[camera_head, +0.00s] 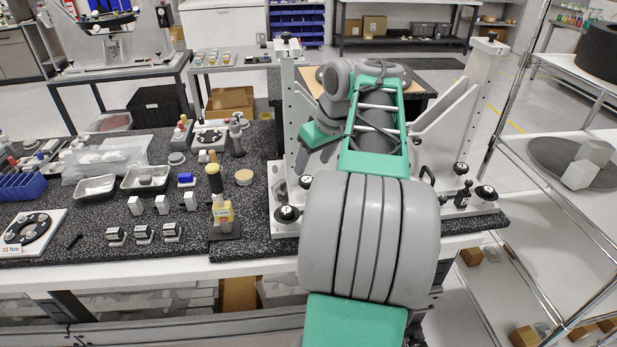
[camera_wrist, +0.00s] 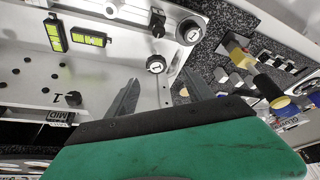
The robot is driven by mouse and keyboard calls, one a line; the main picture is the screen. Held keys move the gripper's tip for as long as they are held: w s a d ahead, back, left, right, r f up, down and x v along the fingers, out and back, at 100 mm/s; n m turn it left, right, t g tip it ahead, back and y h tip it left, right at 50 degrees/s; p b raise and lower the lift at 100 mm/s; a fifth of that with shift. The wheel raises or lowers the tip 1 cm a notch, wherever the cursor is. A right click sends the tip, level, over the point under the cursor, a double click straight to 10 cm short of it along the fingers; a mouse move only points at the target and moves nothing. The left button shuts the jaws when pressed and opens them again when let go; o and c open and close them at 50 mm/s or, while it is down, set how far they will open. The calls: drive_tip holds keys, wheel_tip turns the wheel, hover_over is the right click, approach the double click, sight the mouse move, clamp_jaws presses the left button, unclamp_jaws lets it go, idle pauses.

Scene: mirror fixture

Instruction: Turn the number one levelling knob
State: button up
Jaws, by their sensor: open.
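In the wrist view a round black-rimmed knob with a white face (camera_wrist: 156,64) stands just beyond my fingertips, near the line between them. A similar knob (camera_wrist: 190,30) is farther up and right. Both faces carry a dark mark like a "1", too small to read surely. My gripper (camera_wrist: 160,79) is open and empty, its two grey fingers spread apart, with no visible contact on a knob. In the head view two such knobs, one front (camera_head: 287,214) and one behind (camera_head: 305,181), sit at the fixture's left foot; the arm hides the fixture's middle.
The fixture has upright posts, left (camera_head: 290,115) and right (camera_head: 478,95). More knobs stand at its right foot (camera_head: 486,192). A yellow-and-black tool on a stand (camera_head: 221,210) is close on the left. Small trays (camera_head: 96,188) and blocks crowd the bench farther left.

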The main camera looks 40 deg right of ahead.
sight(307, 180)
drive_tip(key=x, duration=0.5)
drive_tip(key=d+x, duration=0.1)
drive_tip(key=x, duration=0.1)
drive_tip(key=shift+w+f, duration=0.1)
drive_tip(key=shift+f, duration=0.1)
drive_tip(key=shift+c, duration=0.4)
clamp_jaws()
drive_tip(key=shift+a+f+m+h+b, duration=0.25)
drive_tip(key=shift+m+h+b, duration=0.15)
drive_tip(key=shift+m+b, duration=0.5)
drive_tip(key=shift+r+m+b, duration=0.1)
drive_tip(key=shift+m+b, duration=0.2)
drive_tip(key=shift+b, duration=0.1)
drive_tip(key=shift+r+m, duration=0.15)
drive_tip(key=shift+m, duration=0.15)
